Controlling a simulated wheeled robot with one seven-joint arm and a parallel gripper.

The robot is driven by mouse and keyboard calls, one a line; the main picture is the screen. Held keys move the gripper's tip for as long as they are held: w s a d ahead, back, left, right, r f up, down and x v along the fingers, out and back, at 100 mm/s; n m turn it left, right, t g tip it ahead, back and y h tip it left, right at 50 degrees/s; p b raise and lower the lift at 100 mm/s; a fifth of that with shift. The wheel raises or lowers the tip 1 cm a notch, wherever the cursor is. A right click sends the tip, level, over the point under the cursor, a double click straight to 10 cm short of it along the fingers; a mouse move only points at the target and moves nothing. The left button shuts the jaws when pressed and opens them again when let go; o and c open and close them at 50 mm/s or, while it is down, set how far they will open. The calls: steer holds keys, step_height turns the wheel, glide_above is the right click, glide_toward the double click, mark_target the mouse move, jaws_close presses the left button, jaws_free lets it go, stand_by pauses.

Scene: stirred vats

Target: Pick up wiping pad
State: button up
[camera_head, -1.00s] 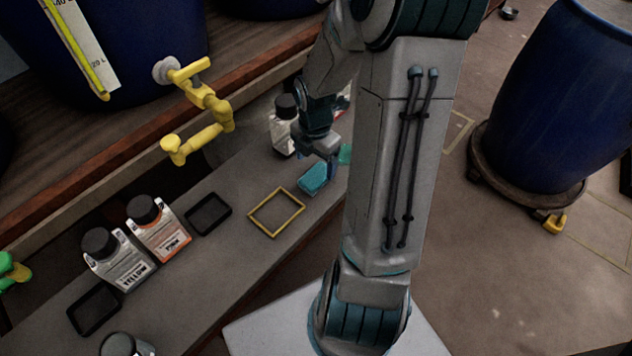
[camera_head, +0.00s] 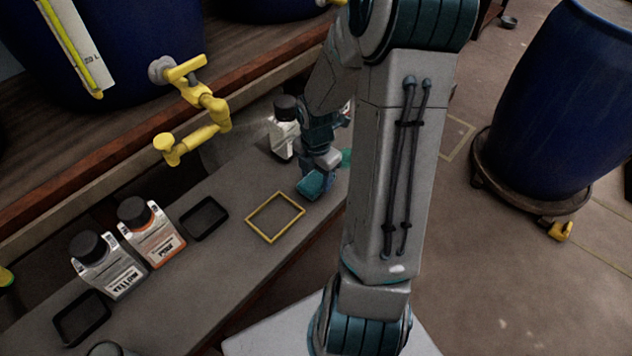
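The wiping pad (camera_head: 310,186) is a small teal block on the grey bench ledge, just right of the yellow square outline. My gripper (camera_head: 318,177) is down at the pad, reaching it from above and behind. Its fingers overlap the pad in the picture and hide its far part. I cannot tell whether the fingers are closed on the pad or only around it. The pad looks to be at ledge height.
The yellow outline (camera_head: 275,217) on the ledge is empty. A white bottle with a black cap (camera_head: 284,138) stands close behind my gripper. A yellow tap (camera_head: 205,110) juts out above.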

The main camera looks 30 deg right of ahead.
mark_target(318, 179)
steer(key=shift+r, duration=0.1)
steer(key=shift+r+p, duration=0.45)
steer(key=shift+r, duration=0.15)
step_height(318, 179, up, 4)
steer(key=shift+s+d+f+p, duration=0.15)
steer(key=shift+p, duration=1.1)
steer(key=s+d+r+p, duration=0.5)
steer(key=s+d+r, duration=0.1)
steer(key=s+d, duration=0.1)
steer(key=shift+s+d, duration=0.25)
steer(key=shift+d, duration=0.45)
